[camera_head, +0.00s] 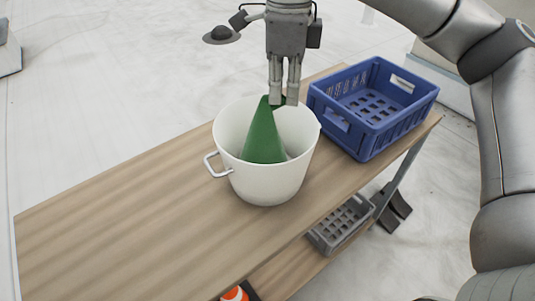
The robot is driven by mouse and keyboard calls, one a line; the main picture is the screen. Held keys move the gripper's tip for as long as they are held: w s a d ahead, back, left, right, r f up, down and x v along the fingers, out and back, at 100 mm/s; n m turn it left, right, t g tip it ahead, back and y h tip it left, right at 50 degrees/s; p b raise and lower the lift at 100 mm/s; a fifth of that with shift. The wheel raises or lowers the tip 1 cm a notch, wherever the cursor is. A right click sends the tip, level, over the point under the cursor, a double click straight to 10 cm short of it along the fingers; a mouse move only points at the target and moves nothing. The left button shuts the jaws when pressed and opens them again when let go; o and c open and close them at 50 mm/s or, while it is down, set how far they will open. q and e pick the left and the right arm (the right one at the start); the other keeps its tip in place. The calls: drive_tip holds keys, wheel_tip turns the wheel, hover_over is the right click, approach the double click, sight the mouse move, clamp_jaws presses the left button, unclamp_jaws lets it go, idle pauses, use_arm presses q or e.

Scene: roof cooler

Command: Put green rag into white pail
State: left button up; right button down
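The white pail (267,188) stands upright on the wooden table, with a handle on its left side. The green rag (263,140) hangs in a cone shape, its top pinched and its lower part inside the pail. My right gripper (284,98) points down over the pail's far rim, its fingers shut on the top of the rag. The rag's lower edge is partly hidden by the pail's near wall. My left gripper is not in view.
A blue crate (366,143) stands on the table right of the pail. The wooden table (120,230) is bare to the left. A grey crate (341,224) and an orange and white object (235,294) are lower down, below the tabletop.

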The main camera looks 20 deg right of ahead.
use_arm(q)
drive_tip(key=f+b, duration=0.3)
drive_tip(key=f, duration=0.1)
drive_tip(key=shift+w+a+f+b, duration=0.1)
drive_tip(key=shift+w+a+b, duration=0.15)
drive_tip(key=shift+b, duration=0.1)
use_arm(e)
wheel_tip(320, 180, down, 6)
drive_tip(key=shift+r, duration=0.2)
drive_tip(key=shift+a, duration=0.1)
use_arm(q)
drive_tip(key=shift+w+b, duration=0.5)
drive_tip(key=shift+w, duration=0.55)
use_arm(e)
drive_tip(key=w+f, duration=0.1)
drive_tip(key=w+a+f, duration=0.2)
drive_tip(key=f, duration=0.1)
drive_tip(key=shift+w, duration=0.35)
drive_tip(key=c, duration=2.1)
unclamp_jaws()
drive_tip(key=o, duration=0.5)
drive_tip(key=shift+c, duration=0.2)
